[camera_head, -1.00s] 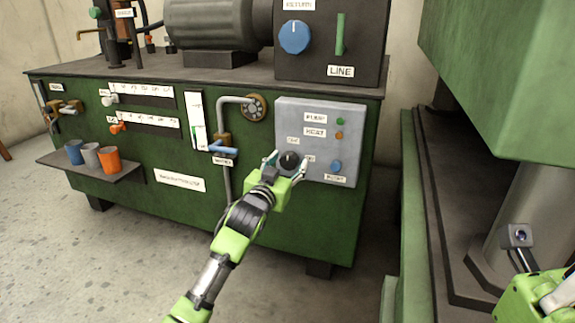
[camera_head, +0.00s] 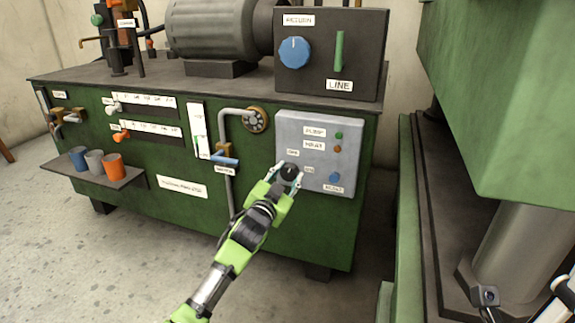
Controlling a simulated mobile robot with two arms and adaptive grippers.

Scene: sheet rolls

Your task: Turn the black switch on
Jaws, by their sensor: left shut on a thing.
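The black rotary switch (camera_head: 289,171) sits low on the left side of a grey control panel (camera_head: 315,130) on the green machine. My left gripper (camera_head: 285,177) reaches up to the panel and is shut on the black switch, one finger on each side. The switch's white mark points roughly upward. Small labels sit above left and to the right of the switch. My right gripper (camera_head: 488,295) shows only in part at the lower right corner, and its jaws are not clear.
A blue knob (camera_head: 334,177), a green lamp (camera_head: 339,135) and an orange lamp (camera_head: 337,149) share the panel. A pipe with a blue-handled valve (camera_head: 225,161) runs to its left. A large green press (camera_head: 500,100) stands close on the right.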

